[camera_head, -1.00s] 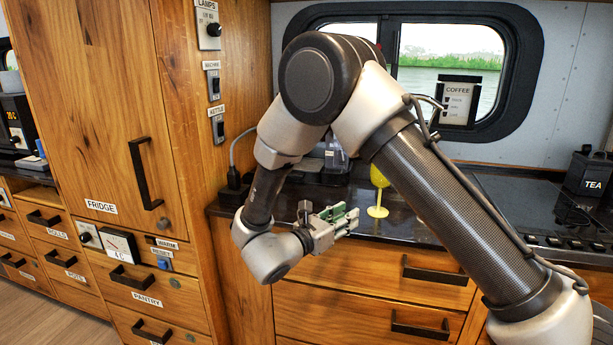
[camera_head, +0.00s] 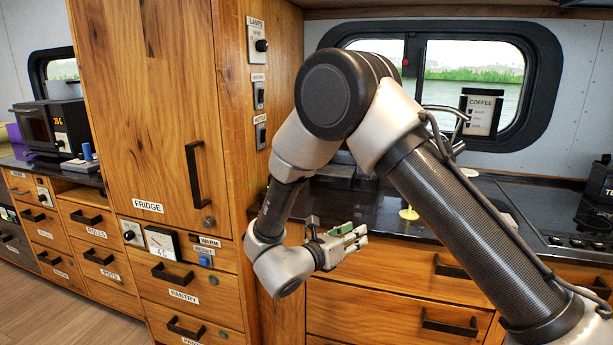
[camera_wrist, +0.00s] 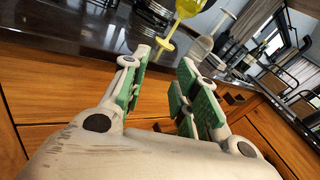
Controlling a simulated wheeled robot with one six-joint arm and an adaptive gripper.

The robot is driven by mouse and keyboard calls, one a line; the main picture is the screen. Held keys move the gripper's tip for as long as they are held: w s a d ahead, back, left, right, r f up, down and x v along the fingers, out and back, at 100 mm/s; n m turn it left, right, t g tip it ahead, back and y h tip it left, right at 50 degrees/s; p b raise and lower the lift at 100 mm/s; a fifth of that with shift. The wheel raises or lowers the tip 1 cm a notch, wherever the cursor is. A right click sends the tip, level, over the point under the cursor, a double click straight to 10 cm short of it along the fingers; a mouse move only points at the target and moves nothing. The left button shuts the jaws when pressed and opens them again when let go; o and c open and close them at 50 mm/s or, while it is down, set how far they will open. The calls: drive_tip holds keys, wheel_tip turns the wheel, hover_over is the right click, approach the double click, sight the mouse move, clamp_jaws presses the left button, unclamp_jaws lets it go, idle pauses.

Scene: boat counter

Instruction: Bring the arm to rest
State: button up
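My arm is folded in front of the counter. My gripper (camera_head: 352,236) hangs at the counter's front edge, beside the wooden drawers. In the wrist view my gripper (camera_wrist: 166,88) is open, with a clear gap between its green-padded fingers and nothing between them. A yellow goblet (camera_wrist: 187,10) stands on the dark counter beyond the fingertips, apart from them. In the head view my arm hides most of the goblet, and only its foot (camera_head: 409,213) shows clearly.
The dark counter (camera_head: 345,205) runs under the window. The fridge cabinet (camera_head: 150,110) stands to the left, with labelled drawers below. A hob (camera_head: 560,225) and a black TEA canister (camera_head: 597,190) are on the right. A COFFEE sign (camera_head: 481,112) hangs at the window.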

drive_tip(key=w+a+f+n+g+y, duration=0.2)
drive_tip(key=a+f+n+y, duration=0.95)
drive_tip(key=n, duration=0.95)
drive_tip(key=s+d+r+n+g+y, duration=0.55)
drive_tip(key=s+r+n+g, duration=0.45)
drive_tip(key=n, duration=0.8)
drive_tip(key=s+d+r+n+t+h, duration=0.1)
drive_tip(key=s+d+r, duration=0.5)
drive_tip(key=d, duration=0.4)
drive_tip(key=s+d+r+n+t+h, duration=0.1)
drive_tip(key=s+d+r+t+h, duration=0.1)
drive_tip(key=s+d+r, duration=0.4)
drive_tip(key=s+d+r+n+t+h, duration=0.1)
drive_tip(key=s+d+r, duration=0.5)
drive_tip(key=d, duration=0.8)
drive_tip(key=shift+s+d+n+h, duration=0.3)
drive_tip(key=shift+s+d, duration=0.1)
drive_tip(key=shift+s, duration=0.1)
